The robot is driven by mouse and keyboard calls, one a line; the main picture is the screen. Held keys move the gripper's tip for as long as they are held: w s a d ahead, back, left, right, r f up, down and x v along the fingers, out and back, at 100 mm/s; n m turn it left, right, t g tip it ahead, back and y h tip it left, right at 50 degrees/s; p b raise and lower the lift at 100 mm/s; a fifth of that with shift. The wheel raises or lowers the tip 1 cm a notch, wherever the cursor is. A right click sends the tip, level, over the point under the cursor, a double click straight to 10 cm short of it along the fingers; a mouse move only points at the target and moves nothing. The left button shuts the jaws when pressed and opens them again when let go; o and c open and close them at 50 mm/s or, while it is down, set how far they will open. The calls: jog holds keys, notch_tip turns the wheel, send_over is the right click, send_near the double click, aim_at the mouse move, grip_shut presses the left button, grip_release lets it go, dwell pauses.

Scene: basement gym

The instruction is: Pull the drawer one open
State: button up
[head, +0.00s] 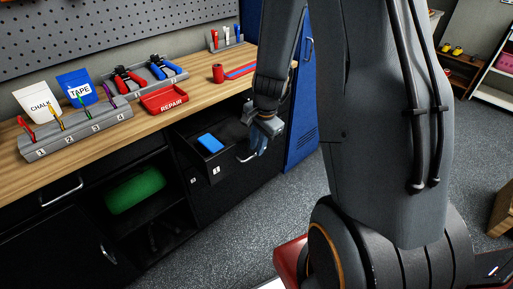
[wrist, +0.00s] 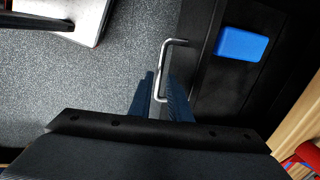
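Drawer one (head: 216,170), black with a "1" label, stands pulled out from under the workbench, so its inside shows. A blue box (head: 210,143) lies in it and also shows in the wrist view (wrist: 242,44). The drawer's metal handle (wrist: 164,62) is on its front. My gripper (head: 257,145) is at this handle. In the wrist view, its two blue fingers (wrist: 161,90) stand on either side of the handle bar. Whether they press on the bar is unclear.
The wooden bench top (head: 150,122) carries a numbered rack (head: 75,130), a red repair tray (head: 165,98) and tools. A blue locker (head: 305,110) stands to the right. The grey floor (head: 235,235) before the drawer is clear.

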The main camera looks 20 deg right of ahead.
notch_tip(320, 180, up, 6)
jog(key=s, duration=0.1)
jog(key=shift+d+r, duration=0.15)
dwell(0.5)
jog(key=s+a+r+n, duration=0.3)
jog(key=s+a+n, duration=0.1)
jog(key=s+n, duration=0.3)
jog(key=s+a+r+n, duration=0.3)
jog(key=s+a+n, duration=0.1)
jog(key=s+n, duration=0.2)
jog(key=shift+s+a+n+g+h, duration=0.25)
jog(key=shift+s+n+g+h, duration=0.15)
jog(key=shift+n, duration=0.2)
